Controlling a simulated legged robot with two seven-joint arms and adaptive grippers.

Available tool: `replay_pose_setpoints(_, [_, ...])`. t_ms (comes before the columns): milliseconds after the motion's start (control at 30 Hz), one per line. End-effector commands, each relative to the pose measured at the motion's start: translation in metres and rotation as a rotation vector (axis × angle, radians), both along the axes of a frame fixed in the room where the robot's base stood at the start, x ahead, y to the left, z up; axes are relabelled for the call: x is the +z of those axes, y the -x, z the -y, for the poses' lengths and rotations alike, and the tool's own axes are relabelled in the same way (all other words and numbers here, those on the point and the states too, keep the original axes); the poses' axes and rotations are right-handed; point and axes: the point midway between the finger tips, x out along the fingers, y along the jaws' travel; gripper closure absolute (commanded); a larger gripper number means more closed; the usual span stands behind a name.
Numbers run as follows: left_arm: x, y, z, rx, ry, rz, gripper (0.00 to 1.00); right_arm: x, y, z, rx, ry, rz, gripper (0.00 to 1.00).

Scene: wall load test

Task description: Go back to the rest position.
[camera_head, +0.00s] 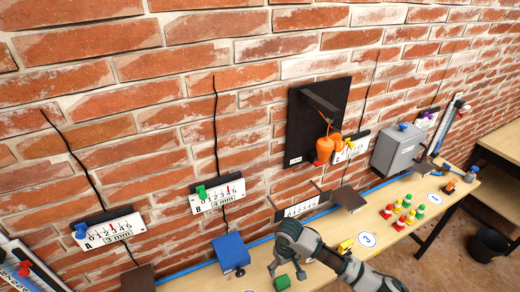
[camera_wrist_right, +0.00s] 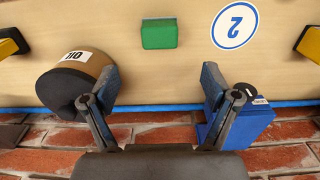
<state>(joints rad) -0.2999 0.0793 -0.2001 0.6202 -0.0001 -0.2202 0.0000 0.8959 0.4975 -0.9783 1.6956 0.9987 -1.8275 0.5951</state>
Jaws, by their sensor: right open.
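My right gripper (camera_head: 286,270) hangs over the front part of the wooden bench (camera_head: 330,240) in the head view. In the right wrist view its two fingers (camera_wrist_right: 157,88) are spread wide with nothing between them. The left finger overlaps a brown and black round weight (camera_wrist_right: 75,80) with a number label; I cannot tell whether they touch. The right finger overlaps a blue box (camera_wrist_right: 240,125), which also shows in the head view (camera_head: 231,252). A green block (camera_wrist_right: 159,33) lies beyond the fingertips. My left gripper is out of view.
The brick wall (camera_head: 140,70) carries several scale plates, a black panel (camera_head: 310,140) with orange weights (camera_head: 325,144), and a grey box (camera_head: 397,150). Several small coloured pegs (camera_head: 406,212) stand on the bench. A black bucket (camera_head: 488,245) is on the floor at right.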

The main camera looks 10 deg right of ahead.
Motion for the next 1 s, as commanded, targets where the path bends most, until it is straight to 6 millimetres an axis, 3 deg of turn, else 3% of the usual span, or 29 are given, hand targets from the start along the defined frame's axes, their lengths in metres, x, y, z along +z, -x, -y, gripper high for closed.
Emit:
replay_pose_setpoints(167, [0.000,0.000,0.000,0.000,0.000,0.000,0.18,-0.016,0.016,-0.016,0.040,-0.042,0.006,0.13])
replay_pose_setpoints(333, [0.000,0.000,0.000,0.000,0.000,0.000,0.18,-0.053,0.063,-0.054,0.120,-0.177,0.062,0.13])
replay_pose_setpoints(467, [0.000,0.000,0.000,0.000,0.000,0.000,0.18,-0.072,0.102,-0.066,0.119,-0.273,0.137,0.13])
replay_pose_setpoints(567, [0.000,0.000,0.000,0.000,0.000,0.000,0.18,-0.082,0.129,-0.059,0.073,-0.306,0.195,0.13])
replay_pose_setpoints(1000, [0.000,0.001,-0.001,0.000,0.000,-0.001,0.18,-0.103,0.216,0.032,-0.123,-0.160,0.300,0.13])
